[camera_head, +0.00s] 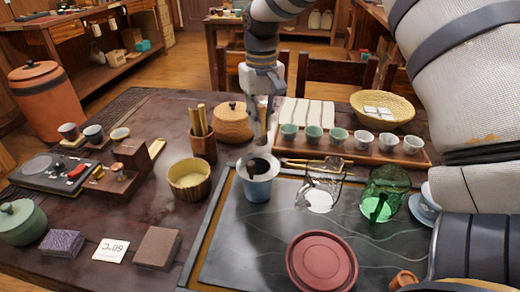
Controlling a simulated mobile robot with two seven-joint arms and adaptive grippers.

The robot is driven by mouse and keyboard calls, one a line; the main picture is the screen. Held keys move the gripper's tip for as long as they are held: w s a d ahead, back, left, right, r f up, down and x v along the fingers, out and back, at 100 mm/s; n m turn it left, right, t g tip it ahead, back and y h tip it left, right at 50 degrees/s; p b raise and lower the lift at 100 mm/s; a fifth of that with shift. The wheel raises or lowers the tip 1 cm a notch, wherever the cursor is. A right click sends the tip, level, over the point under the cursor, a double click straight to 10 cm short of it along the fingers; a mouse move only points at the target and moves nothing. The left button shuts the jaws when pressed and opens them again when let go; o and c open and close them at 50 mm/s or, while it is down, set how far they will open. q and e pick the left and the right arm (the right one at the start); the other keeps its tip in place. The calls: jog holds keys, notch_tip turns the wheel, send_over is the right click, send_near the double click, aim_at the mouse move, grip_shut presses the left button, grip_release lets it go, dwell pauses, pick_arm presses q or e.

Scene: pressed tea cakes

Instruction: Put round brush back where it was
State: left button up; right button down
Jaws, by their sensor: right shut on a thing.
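My right gripper (262,133) points down in the middle of the table, just behind and above a pale blue cup (258,189). It is shut on a slim, tan thing (263,103), which seems to be the round brush; the fingers hide most of it. A dark rounded shape shows in the mouth of the blue cup, and I cannot tell whether it joins what I hold. A brown holder (203,147) with several upright wooden tools stands to the left of the gripper. My left gripper is not in view.
A wooden tray (400,155) holds several small cups at the right. A glass pitcher (320,190), a green glass pitcher (384,190) and a red round dish (321,262) stand on the dark tea board (240,250).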

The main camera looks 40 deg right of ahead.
aim_at(261, 106)
notch_tip(261, 106, down, 7)
jog(key=shift+s+r, duration=0.1)
jog(key=c, duration=1.5)
grip_release()
jog(key=shift+c, duration=0.2)
notch_tip(261, 106, up, 12)
jog(key=shift+r, duration=0.1)
